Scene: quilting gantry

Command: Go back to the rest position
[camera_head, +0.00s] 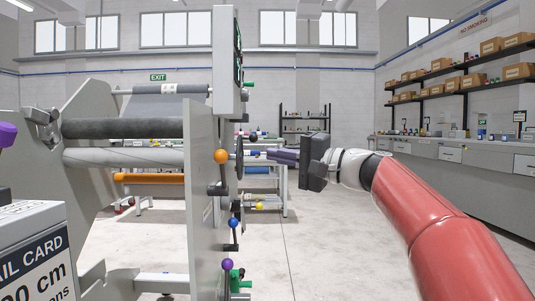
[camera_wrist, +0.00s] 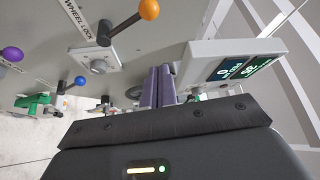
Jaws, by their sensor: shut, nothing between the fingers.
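My gripper (camera_head: 270,154) is held out in mid-air in the head view, pointing left toward the grey side panel of the quilting gantry (camera_head: 201,200). Its purple-grey fingers are together with nothing between them. The fingers (camera_wrist: 158,84) also show in the wrist view, side by side. An orange ball-ended lever (camera_head: 221,156), a blue ball knob (camera_head: 233,223) and a purple ball knob (camera_head: 228,264) are on the panel's face. In the wrist view the orange ball (camera_wrist: 149,9) is above the fingers and the blue ball (camera_wrist: 81,80) is to their left. I see no contact with the fingers.
A display box (camera_wrist: 232,62) with lit digits is right of the fingers in the wrist view. The gantry's rollers (camera_head: 122,128) fill the left. A grey counter (camera_head: 450,155) lies along the right wall under shelves of boxes. The floor (camera_head: 320,250) between is clear.

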